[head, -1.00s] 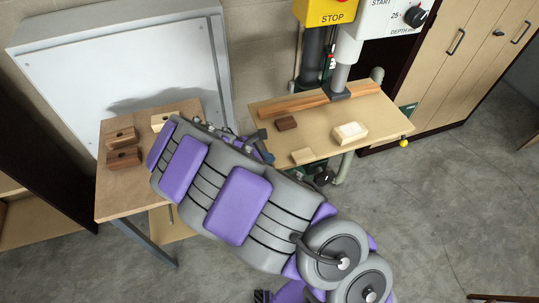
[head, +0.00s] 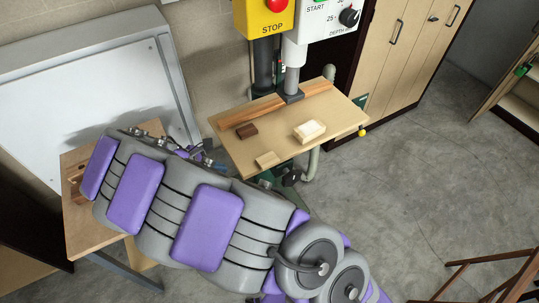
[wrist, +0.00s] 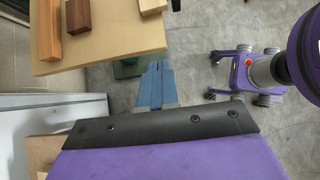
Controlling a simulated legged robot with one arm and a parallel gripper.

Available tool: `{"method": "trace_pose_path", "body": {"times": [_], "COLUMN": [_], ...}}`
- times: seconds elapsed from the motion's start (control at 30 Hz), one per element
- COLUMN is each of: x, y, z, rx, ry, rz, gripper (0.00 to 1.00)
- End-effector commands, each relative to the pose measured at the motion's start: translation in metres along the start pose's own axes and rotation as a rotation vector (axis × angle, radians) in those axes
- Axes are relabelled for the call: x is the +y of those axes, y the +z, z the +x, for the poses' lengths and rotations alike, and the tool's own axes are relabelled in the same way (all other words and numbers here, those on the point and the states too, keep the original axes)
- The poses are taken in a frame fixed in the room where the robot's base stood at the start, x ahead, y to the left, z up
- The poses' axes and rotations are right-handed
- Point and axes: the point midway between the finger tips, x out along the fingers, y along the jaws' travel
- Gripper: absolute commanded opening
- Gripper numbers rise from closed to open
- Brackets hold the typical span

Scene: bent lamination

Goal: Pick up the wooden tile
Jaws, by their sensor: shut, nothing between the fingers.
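In the head view, my arm hides most of the gripper; a small blue part shows left of the table.
A dark brown block (head: 246,131) and a thicker cream block (head: 309,131) share the table with a long wooden fence (head: 235,116). The yellow and white drill press (head: 292,50) stands above. A wooden workbench (head: 90,240) is at left, partly behind my arm.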

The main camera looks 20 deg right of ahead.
Motion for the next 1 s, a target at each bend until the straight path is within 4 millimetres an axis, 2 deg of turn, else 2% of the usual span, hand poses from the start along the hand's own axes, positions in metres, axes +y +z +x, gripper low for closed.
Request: {"method": "trace_pose_path", "body": {"times": [0.1, 0.3, 0.57, 0.7, 0.9, 0.93, 1.0], "x": [-0.009, -0.028, -0.039, -0.041, -0.047, -0.048, -0.05], "y": [0.02, 0.048, 0.094, 0.132, 0.201, 0.21, 0.228], "z": [0.036, 0.088, 0.132, 0.156, 0.188, 0.192, 0.199], "rx": [0.082, 0.184, 0.198, 0.155, 0.048, -0.032, 0.0], "ry": [-0.169, -0.554, -1.1, -1.449, -1.981, 1.983, 1.939], "rz": [0.29, 0.917, 1.666, 2.03, 2.413, -2.37, -2.227], "gripper": [0.0, 0.0, 0.0, 0.0, 0.0, 0.0, 0.0]}}
